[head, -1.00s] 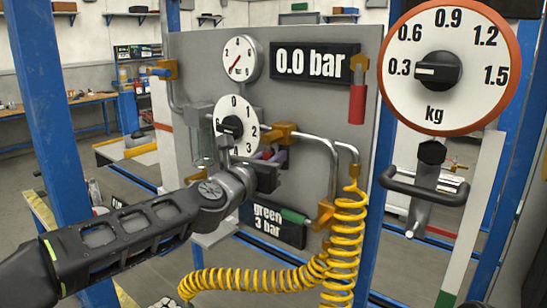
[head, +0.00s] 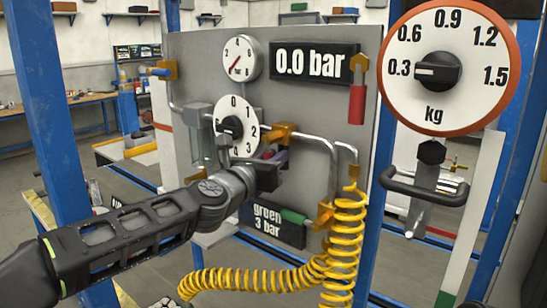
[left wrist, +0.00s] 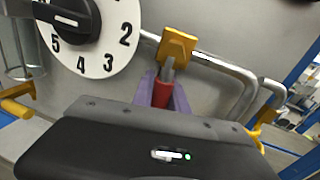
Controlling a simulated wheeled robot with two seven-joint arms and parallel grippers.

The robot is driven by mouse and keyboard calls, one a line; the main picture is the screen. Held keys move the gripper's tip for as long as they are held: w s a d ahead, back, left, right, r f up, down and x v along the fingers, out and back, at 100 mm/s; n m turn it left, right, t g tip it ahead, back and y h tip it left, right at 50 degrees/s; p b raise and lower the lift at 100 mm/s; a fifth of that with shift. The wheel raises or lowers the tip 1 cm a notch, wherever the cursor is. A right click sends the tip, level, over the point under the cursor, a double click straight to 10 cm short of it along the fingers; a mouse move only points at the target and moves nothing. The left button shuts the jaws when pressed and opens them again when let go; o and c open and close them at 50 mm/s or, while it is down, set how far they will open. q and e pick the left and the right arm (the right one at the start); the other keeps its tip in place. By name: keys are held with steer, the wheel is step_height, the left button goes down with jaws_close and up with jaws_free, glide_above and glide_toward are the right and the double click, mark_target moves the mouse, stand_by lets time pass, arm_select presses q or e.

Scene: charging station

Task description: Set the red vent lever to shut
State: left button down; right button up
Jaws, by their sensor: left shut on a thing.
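A red lever (left wrist: 161,94) hangs from a yellow valve block (left wrist: 177,46) in the left wrist view. The same block (head: 283,131) shows on the grey panel in the head view, right of the 0-to-5 dial. My left gripper (left wrist: 163,95) is shut on this lever, with its purple fingertips on either side. In the head view, my gripper (head: 274,158) hides most of the lever. Another red lever (head: 357,104) hangs straight down from a yellow fitting under the right end of the display. I cannot read a vent label on either. My right gripper is not in view.
The display (head: 313,63) reads 0.0 bar, beside a round gauge (head: 240,59). The numbered dial (head: 232,128) is close to my left wrist. Metal pipes (head: 326,150) and a coiled yellow hose (head: 344,240) lie to the right. A kg dial (head: 450,70) stands farther right.

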arm_select(q)
steer(key=shift+s+d+r+n+g+p, duration=0.1)
steer(key=shift+s+d+n+g+p, duration=0.2)
steer(key=shift+n, duration=0.65)
steer(key=shift+s+d+r+n+g+p, duration=0.15)
steer(key=shift+d+n+p, duration=0.25)
steer(key=shift+n, duration=0.6)
steer(key=shift+s+d+r+n+g+p, duration=0.1)
steer(key=shift+s+d+n+g+p, duration=0.2)
steer(key=shift+n, duration=0.65)
steer(key=shift+f, duration=0.1)
steer(key=c, duration=1.3)
jaws_free()
steer(key=f+b+v, duration=0.1)
steer(key=v, duration=0.6)
steer(key=shift+s+r, duration=0.4)
steer(key=shift+r, duration=0.1)
